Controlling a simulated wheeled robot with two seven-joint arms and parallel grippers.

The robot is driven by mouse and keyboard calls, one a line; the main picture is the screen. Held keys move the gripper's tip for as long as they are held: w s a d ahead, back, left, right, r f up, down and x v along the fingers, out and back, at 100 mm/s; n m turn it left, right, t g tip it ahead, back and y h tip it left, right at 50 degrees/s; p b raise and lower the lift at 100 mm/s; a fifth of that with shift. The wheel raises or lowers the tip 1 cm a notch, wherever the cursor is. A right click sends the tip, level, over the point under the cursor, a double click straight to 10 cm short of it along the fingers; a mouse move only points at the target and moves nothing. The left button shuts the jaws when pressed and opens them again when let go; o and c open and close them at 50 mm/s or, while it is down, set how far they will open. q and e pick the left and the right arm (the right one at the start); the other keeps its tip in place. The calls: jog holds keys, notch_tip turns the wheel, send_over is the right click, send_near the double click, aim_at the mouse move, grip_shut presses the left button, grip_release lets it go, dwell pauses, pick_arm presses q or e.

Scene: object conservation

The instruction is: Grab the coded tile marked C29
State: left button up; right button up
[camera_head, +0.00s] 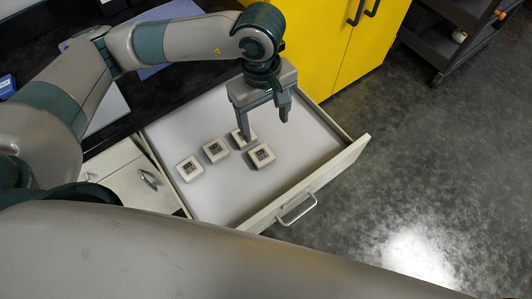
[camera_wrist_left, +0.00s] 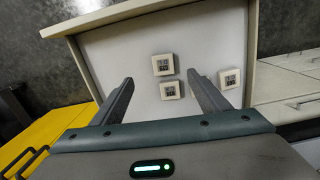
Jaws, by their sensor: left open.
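Several small pale square tiles with dark printed codes lie in an open drawer (camera_head: 310,182). In the head view they are a left tile (camera_head: 190,168), a middle tile (camera_head: 215,151), a back tile (camera_head: 243,139) partly covered by a finger, and a front tile (camera_head: 261,156). The print is too small to tell which is C29. My left gripper (camera_head: 265,128) is open and empty over the back part of the drawer. My right gripper is out of view.
The drawer's walls and front handle (camera_head: 297,209) surround the tiles. A yellow cabinet (camera_head: 330,40) stands beside the drawer, and a dark cart (camera_head: 450,35) stands at the back right. A dark counter (camera_head: 40,50) is at the left. The drawer's right part is bare.

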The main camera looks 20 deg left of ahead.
pick_arm(q)
jog(key=a, duration=0.1)
jog(key=p, duration=0.4)
send_over(262, 155)
jog(key=shift+y, duration=0.3)
notch_tip(262, 155, down, 11)
jog(key=shift+w+r, duration=0.1)
jog(key=shift+f, duration=0.7)
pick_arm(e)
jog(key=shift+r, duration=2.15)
pick_arm(q)
jog(key=shift+f+p, duration=0.6)
jog(key=shift+p, duration=0.35)
notch_tip(262, 155, down, 3)
jog(key=shift+a+r+p, duration=0.1)
jog(key=shift+p, duration=0.65)
jog(key=shift+f, duration=0.55)
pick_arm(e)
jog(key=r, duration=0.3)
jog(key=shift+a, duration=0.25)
